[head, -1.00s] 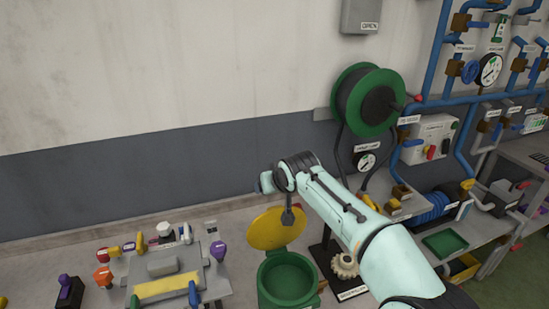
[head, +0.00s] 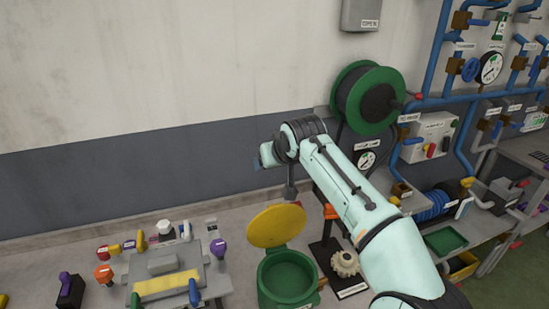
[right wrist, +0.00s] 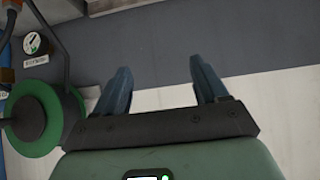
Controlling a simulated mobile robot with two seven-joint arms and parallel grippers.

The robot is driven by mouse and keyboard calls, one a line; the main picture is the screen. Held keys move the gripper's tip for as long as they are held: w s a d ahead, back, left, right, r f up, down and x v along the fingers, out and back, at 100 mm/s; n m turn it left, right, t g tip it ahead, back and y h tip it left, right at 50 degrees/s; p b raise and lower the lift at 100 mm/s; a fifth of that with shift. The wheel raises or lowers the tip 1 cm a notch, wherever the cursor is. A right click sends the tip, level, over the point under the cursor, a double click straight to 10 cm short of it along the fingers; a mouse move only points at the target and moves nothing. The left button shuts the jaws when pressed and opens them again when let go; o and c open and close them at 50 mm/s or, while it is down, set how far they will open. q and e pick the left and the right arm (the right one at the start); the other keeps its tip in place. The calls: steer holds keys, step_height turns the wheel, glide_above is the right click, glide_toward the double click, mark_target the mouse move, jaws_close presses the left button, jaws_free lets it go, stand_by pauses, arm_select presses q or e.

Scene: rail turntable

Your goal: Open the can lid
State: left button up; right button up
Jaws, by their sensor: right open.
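The green can (head: 287,280) stands on the bench in the lower middle of the head view. Its yellow lid (head: 277,226) is raised and tilted back at the can's far side, so the dark green inside shows. My right arm comes in from the lower right, and its gripper (head: 257,164) is above and behind the lid, apart from it. In the right wrist view my right gripper (right wrist: 167,82) has its two blue fingers spread with nothing between them. The can and lid are not in the wrist view. My left gripper is not in view.
A fixture plate (head: 165,278) with coloured handles lies left of the can. A gear (head: 344,263) on a black stand is close to its right. A green hose reel (head: 368,98) hangs on the wall, also in the wrist view (right wrist: 42,118). Free air lies left of the arm.

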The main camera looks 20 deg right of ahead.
steer(key=shift+r, duration=0.5)
steer(key=shift+s, duration=0.1)
steer(key=v, duration=1.3)
steer(key=shift+s+r, duration=0.1)
